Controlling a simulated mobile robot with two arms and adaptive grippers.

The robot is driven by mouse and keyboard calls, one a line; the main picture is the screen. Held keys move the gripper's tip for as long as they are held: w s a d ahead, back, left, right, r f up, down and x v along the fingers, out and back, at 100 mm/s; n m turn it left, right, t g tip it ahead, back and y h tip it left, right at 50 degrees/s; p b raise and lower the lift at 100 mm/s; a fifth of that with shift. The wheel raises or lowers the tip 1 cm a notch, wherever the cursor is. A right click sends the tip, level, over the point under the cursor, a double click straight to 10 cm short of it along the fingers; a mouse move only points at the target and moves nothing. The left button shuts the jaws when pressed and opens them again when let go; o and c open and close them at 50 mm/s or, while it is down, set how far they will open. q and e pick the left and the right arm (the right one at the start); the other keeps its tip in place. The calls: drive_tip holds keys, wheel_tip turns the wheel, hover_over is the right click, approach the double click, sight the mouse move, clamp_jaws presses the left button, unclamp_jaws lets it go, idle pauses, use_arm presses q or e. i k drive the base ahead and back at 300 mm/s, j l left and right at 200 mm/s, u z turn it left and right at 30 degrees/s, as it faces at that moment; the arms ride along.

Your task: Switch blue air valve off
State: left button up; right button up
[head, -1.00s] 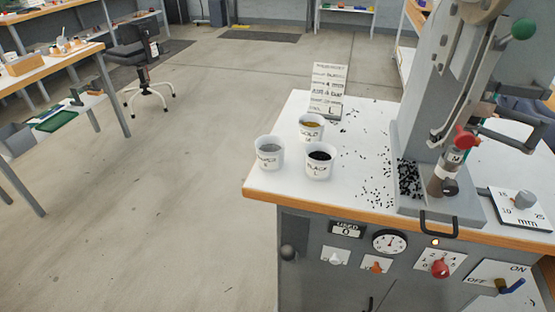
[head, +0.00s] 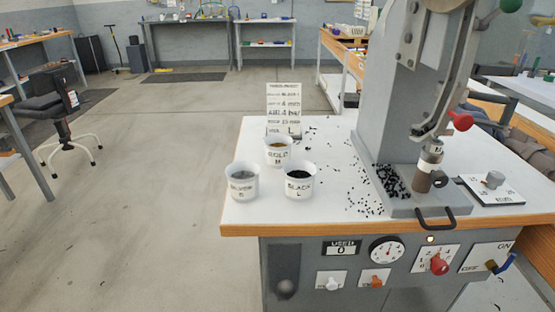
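The blue air valve handle (head: 506,263) sits on a white ON/OFF plate (head: 485,257) at the right end of the press cabinet's front. The handle slants up to the right from a brass-coloured body, on the side of the ON marking; OFF is marked at the lower left of the plate. Neither of my grippers shows in the head view.
The press (head: 395,120) stands on the white worktop (head: 335,200) with cups of silver, gold and black eyelets and a printed card (head: 284,108). A red knob (head: 440,265), an orange switch (head: 376,281) and a gauge (head: 387,251) are left of the valve.

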sight(495, 272)
drive_tip(key=k+j, duration=0.15)
drive_tip(key=j, duration=0.2)
drive_tip(key=z, duration=1.65)
